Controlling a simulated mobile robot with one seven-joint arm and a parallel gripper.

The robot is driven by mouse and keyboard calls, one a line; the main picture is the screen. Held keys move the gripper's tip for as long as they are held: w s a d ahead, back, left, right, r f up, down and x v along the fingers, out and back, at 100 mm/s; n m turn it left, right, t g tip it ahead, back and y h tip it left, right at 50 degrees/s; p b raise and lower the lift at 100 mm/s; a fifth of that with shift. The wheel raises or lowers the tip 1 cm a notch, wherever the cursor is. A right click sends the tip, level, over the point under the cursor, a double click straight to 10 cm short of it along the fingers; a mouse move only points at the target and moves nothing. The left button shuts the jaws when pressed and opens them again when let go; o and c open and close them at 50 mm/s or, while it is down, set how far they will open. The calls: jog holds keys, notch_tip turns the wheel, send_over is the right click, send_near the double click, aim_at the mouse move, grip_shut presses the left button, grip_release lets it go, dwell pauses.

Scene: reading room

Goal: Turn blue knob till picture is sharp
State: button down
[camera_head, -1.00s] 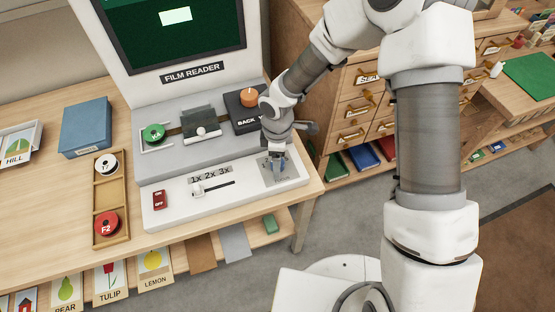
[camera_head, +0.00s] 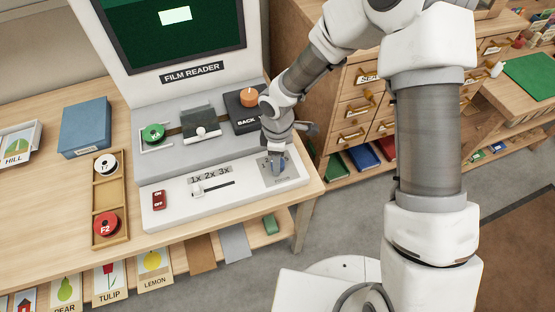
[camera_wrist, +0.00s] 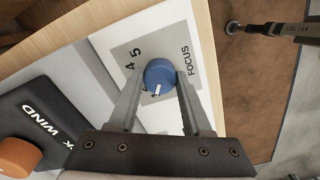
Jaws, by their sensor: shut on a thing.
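The blue knob (camera_wrist: 160,76) sits on a grey plate marked FOCUS and numbers, at the right end of the film reader (camera_head: 150,222). It has a white pointer mark. In the wrist view my gripper (camera_wrist: 159,88) is shut on the knob, one finger on each side. In the head view my gripper (camera_head: 277,160) is at the plate and mostly hides the knob. The screen (camera_head: 165,38) is dark green with a small pale rectangle (camera_head: 175,15); its upper part is out of frame, and I cannot tell how sharp it is.
An orange knob (camera_head: 249,97) on the black BACK WIND block (camera_wrist: 38,130) is close to my wrist. A magnification slider (camera_head: 198,191), a red switch (camera_head: 159,199) and a green reel (camera_head: 154,133) are on the reader. A wooden drawer cabinet (camera_head: 338,140) stands at right.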

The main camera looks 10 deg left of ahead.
jog(key=m+b, duration=0.1)
jog(key=m, duration=0.1)
jog(key=shift+m+b, duration=0.9)
jog(key=shift+m, duration=0.6)
jog(key=shift+c, duration=1.7)
grip_release()
notch_tip(320, 180, up, 18)
jog(key=p, duration=0.2)
jog(key=shift+f, duration=0.25)
